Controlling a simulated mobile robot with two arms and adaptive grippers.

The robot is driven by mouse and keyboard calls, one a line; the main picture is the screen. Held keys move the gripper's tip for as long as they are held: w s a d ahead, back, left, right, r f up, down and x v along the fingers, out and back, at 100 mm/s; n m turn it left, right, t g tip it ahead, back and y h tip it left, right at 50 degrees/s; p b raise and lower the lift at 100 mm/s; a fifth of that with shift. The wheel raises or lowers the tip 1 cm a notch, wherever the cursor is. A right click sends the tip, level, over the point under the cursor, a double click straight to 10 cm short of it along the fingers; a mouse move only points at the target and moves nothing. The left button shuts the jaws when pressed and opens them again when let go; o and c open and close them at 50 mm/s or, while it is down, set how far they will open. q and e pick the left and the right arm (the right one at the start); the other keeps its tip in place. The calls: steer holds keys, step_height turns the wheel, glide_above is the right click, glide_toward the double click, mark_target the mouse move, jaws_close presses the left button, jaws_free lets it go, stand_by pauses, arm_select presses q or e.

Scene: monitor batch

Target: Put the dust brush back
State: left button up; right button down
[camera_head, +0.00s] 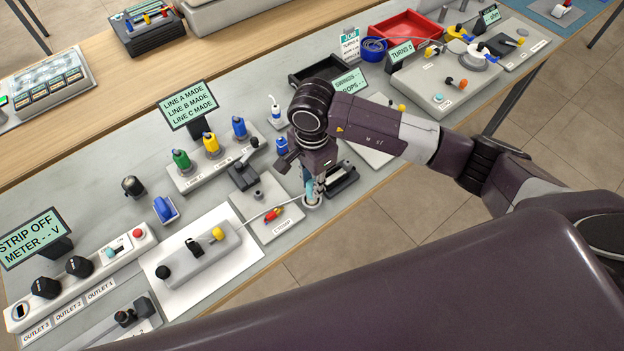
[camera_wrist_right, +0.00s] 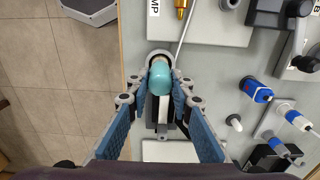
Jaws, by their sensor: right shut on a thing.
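The dust brush shows as a teal handle (camera_wrist_right: 160,76) in the right wrist view, between the blue-padded fingers of my right gripper (camera_wrist_right: 160,96). In the head view my right gripper (camera_head: 314,188) points down at the bench's front edge, shut on the teal handle (camera_head: 308,186). The handle looks about upright. A round pale holder (camera_head: 312,202) lies right below it, and its rim (camera_wrist_right: 160,54) shows around the handle's far end in the wrist view. I cannot tell how deep the brush sits in it. The bristles are hidden. My left gripper is not in view.
Green, yellow and blue plugs (camera_head: 211,145) stand behind. The bench's front edge is close by, with tiled floor beyond.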

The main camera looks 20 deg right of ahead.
steer(key=shift+f+b, duration=0.2)
steer(key=shift+b, duration=0.1)
steer(key=c, duration=1.7)
jaws_free()
steer(key=shift+r, duration=0.1)
steer(key=shift+r+p, duration=0.15)
steer(key=shift+p, duration=0.15)
steer(key=shift+r+b, duration=1.45)
steer(key=shift+r, duration=4.5)
